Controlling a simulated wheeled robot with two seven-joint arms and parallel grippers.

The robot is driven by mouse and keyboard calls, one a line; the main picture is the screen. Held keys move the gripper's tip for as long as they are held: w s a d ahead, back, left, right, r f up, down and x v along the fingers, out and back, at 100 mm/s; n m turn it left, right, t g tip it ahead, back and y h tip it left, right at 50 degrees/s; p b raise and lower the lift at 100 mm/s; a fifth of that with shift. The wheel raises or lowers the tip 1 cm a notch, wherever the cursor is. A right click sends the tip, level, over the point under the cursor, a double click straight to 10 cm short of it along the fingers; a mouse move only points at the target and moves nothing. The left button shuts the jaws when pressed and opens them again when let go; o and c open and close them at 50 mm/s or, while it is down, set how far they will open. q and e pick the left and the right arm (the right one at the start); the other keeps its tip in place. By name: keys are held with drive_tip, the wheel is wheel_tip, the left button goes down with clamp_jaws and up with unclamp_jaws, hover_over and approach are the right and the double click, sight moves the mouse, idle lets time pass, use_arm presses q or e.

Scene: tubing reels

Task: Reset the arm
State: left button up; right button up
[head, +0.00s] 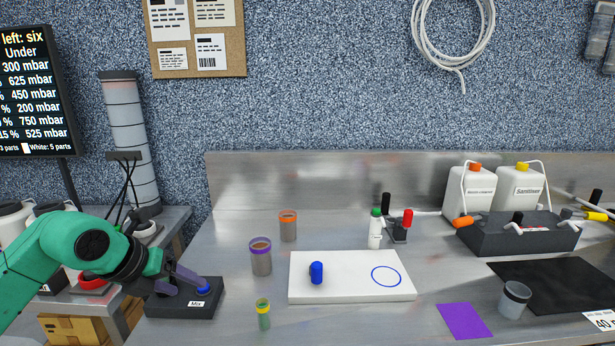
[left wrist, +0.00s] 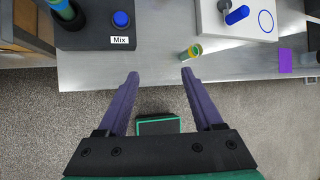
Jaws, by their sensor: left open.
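My left arm comes in from the left in the head view, and its gripper (head: 190,282) appears over the black box labelled Mix (head: 180,306). In the left wrist view the two purple fingers of the left gripper (left wrist: 160,73) are spread apart with nothing between them. Beyond them are the table's front edge and the Mix box (left wrist: 75,38) with its blue button (left wrist: 121,19). The fingers look apart from the box there. My right gripper is in neither view.
A purple mat (head: 464,320) and a grey cup (head: 514,299) are at right.

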use_arm(q)
drive_tip(key=s+d+r+m+t+h, duration=0.1)
drive_tip(key=d+r+h, duration=0.1)
drive_tip(key=d+h, duration=0.35)
drive_tip(key=d+r+m+h, duration=0.1)
drive_tip(key=d+r+h, duration=0.1)
drive_tip(key=d, duration=0.7)
drive_tip(key=d+r+n+t+h, duration=0.3)
drive_tip(key=r+n+t+h, duration=0.25)
drive_tip(key=r, duration=0.25)
drive_tip(key=w+a+f+n+t+y, duration=0.25)
drive_tip(key=a+n+t+y, duration=0.8)
drive_tip(key=n, duration=0.65)
drive_tip(key=s+a+f+n+g+y, duration=0.1)
drive_tip(key=a+f+n+g+y, duration=0.3)
drive_tip(key=f, duration=0.3)
drive_tip(key=s+a+f+n+g+y, duration=0.2)
drive_tip(key=a+f+n+g+y, duration=0.25)
drive_tip(key=f, duration=0.25)
drive_tip(key=s+d+f+n+g+h, duration=0.3)
drive_tip(key=s+f+g, duration=0.8)
drive_tip(key=s+f, duration=0.95)
wheel_tip(320, 180, down, 26)
drive_tip(key=s+g, duration=0.2)
drive_tip(key=s, duration=0.1)
drive_tip(key=s+a+f, duration=0.3)
drive_tip(key=s+f, duration=0.8)
drive_tip(key=s, duration=0.3)
drive_tip(key=shift+s+f+g, duration=0.25)
drive_tip(key=shift+s+g, duration=0.1)
